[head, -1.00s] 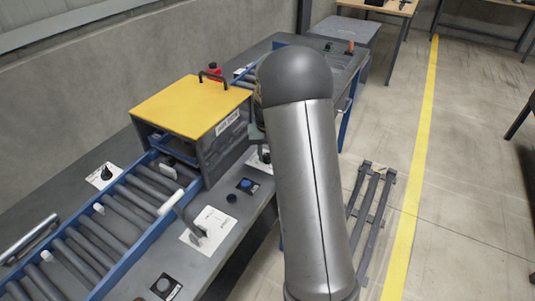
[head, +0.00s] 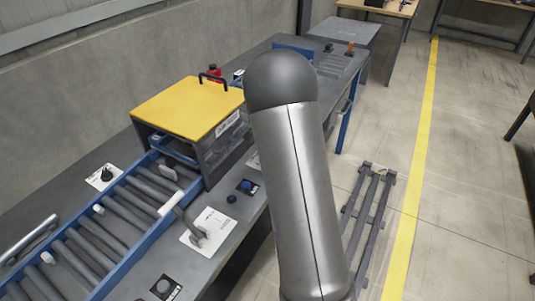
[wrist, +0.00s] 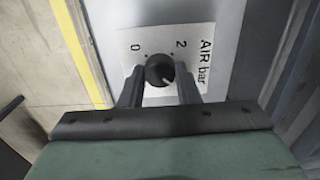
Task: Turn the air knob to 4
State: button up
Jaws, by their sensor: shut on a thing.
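The air knob (wrist: 159,70) is a round black knob on a white plate (wrist: 190,35) marked "AIR bar", seen in the wrist view. The figures 0 and 2 show on the plate beyond the knob. Other marks are hidden by my fingers. A pale pointer line on the knob points to the lower right in the picture, away from the 0 and 2. My gripper (wrist: 161,76) has one finger on each side of the knob and is shut on it. In the head view my arm hides the gripper and the knob.
A yellow-topped box (head: 188,106) with a black handle stands over a roller conveyor (head: 105,225). Open floor lies to the right.

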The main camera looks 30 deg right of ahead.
dwell(0.4)
jog(key=o, duration=1)
jog(key=shift+c, duration=0.2)
jog(key=shift+r, duration=0.1)
notch_tip(320, 180, up, 17)
jog(key=shift+r, duration=0.15)
